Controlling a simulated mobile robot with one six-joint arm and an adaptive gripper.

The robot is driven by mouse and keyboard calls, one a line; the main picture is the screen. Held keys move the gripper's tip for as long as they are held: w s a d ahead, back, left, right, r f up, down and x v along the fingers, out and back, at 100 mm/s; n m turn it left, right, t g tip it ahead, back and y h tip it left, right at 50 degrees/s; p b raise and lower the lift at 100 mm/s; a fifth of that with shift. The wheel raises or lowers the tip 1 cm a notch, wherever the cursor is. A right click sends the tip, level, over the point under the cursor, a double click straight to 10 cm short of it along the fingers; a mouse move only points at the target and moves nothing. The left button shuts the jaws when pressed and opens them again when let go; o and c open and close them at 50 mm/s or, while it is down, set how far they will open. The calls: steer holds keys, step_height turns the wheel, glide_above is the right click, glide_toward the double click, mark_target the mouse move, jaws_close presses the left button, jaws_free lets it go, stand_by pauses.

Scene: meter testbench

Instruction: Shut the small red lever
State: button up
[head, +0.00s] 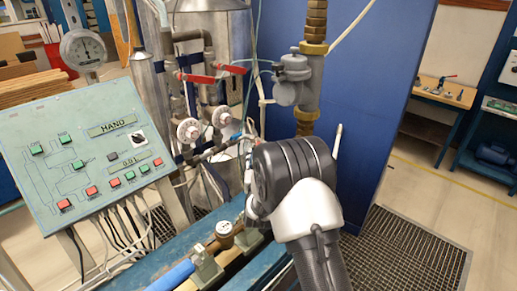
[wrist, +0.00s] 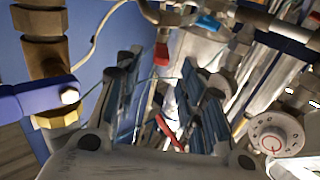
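Two red levers show on the pipes in the head view: a left one (head: 195,78) and a right one (head: 231,69), both roughly level. In the wrist view a short red lever (wrist: 162,52) points down between and beyond my fingertips. Another slanted red piece (wrist: 167,130) shows lower, in the gap between the fingers. I cannot tell which of these is the small red lever. My gripper (wrist: 162,90) is open, with nothing held between its fingers. In the head view my own wrist hides the fingers.
White dials (head: 188,130) sit below the levers; one dial (wrist: 275,135) is close on the right in the wrist view. A brass-fitted pipe (head: 313,40) stands by the blue panel (head: 385,70). A control panel (head: 95,150) is at the left. A blue handle (wrist: 35,95) is left of my fingers.

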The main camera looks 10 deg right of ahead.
steer(key=w, duration=0.4)
steer(key=w+d, duration=0.1)
steer(key=w, duration=0.1)
steer(key=shift+w, duration=0.4)
steer(key=shift+c, duration=0.3)
jaws_close()
